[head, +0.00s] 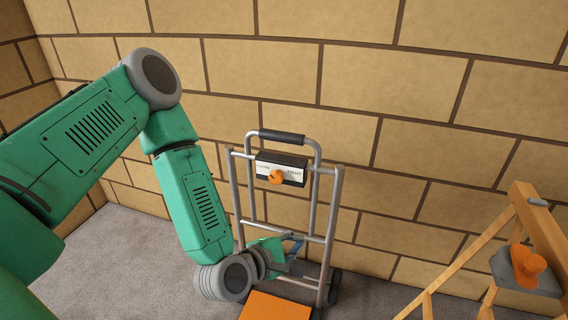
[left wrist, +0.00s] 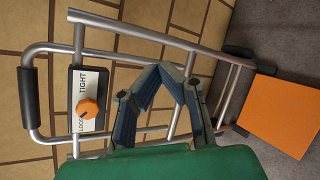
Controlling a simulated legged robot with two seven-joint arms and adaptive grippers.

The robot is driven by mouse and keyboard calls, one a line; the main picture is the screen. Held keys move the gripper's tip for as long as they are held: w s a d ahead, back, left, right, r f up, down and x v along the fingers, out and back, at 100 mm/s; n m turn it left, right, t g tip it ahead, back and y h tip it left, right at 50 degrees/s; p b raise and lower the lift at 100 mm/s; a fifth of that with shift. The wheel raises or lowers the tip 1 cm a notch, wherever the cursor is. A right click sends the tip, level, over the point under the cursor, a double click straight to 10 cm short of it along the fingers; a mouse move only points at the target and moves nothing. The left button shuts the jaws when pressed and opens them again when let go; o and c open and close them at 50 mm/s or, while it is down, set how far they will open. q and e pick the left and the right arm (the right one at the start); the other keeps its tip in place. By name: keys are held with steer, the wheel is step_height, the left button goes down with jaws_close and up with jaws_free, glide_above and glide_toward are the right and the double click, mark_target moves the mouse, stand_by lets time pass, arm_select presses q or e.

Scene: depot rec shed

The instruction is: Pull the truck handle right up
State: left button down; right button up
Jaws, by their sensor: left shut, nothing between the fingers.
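The hand truck (head: 335,215) stands upright against the brick wall, with grey tube rails. Its handle (head: 282,137) is a grey hoop with a black grip, standing a little above the rail tops. In the left wrist view the handle grip (left wrist: 29,98) is at the far left. An orange knob (head: 276,177) sits on a plate marked LOOSE and TIGHT; its pointer is hard to read. My left gripper (head: 297,242) is low by the truck's frame, well below the handle. In the left wrist view its fingertips (left wrist: 160,70) meet, with nothing between them.
The truck's orange toe plate (head: 275,307) lies at the bottom, and a wheel (head: 334,286) shows at right. A wooden trestle (head: 540,225) stands at right, with an orange object (head: 527,267) on a grey block. The space above the handle is clear.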

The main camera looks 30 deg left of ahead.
arm_select(q)
steer(key=w+a+r+n+t+y+b, duration=0.2)
steer(key=w+a+r+n+t+y, duration=0.1)
steer(key=w+a+r+n, duration=0.3)
steer(key=n+t+y, duration=0.3)
steer(key=n+y, duration=0.1)
steer(key=n, duration=0.6)
glide_toward(283, 158)
step_height(283, 158, up, 3)
steer(key=shift+r+b, duration=0.25)
steer(key=shift+b, duration=0.15)
steer(key=b+x, duration=0.2)
steer(key=x, duration=0.8)
steer(key=shift+f, duration=0.1)
step_height(283, 158, up, 27)
steer(key=p, duration=1)
steer(key=shift+p, duration=0.3)
steer(key=shift+f, duration=0.15)
